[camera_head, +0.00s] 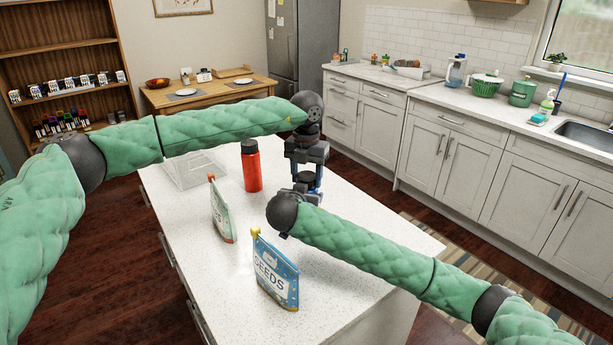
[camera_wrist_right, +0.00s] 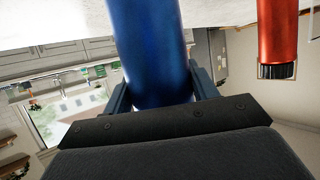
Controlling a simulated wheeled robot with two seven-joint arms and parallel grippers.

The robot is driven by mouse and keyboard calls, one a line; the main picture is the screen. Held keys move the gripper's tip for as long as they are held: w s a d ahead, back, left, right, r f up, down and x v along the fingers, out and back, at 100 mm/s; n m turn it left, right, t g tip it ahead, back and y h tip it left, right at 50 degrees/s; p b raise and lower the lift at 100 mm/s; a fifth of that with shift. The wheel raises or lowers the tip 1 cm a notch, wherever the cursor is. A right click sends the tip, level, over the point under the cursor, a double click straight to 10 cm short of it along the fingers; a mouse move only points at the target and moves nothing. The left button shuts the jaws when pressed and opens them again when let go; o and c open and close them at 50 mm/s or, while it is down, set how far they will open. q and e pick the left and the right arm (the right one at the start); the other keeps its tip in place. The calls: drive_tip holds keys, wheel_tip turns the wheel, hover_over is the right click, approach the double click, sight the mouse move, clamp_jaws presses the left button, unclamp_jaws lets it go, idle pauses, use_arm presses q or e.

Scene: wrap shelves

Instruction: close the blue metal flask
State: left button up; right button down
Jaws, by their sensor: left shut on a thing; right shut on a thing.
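The blue metal flask (camera_wrist_right: 150,45) fills the upper middle of the right wrist view, between the fingers of my right gripper (camera_wrist_right: 155,92). That gripper is shut on its body. In the head view the flask is almost wholly hidden behind my grippers, with a thin blue strip (camera_head: 319,176) showing. My left gripper (camera_head: 305,172) points down above my right gripper and is shut on a dark piece, seemingly the flask's lid. I cannot tell whether the lid touches the flask's mouth.
A red flask (camera_head: 251,168) with a black cap stands left of my grippers on the white island top (camera_head: 345,262). A clear bin (camera_head: 195,172), a pouch (camera_head: 221,212) and a blue seed packet (camera_head: 274,272) also stand there. The island's right front is clear.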

use_arm(q)
drive_tip(key=m, duration=0.6)
drive_tip(key=o, duration=1.1)
drive_tip(key=shift+c, duration=0.2)
drive_tip(key=shift+r, duration=2.25)
drive_tip(key=shift+c, duration=0.3)
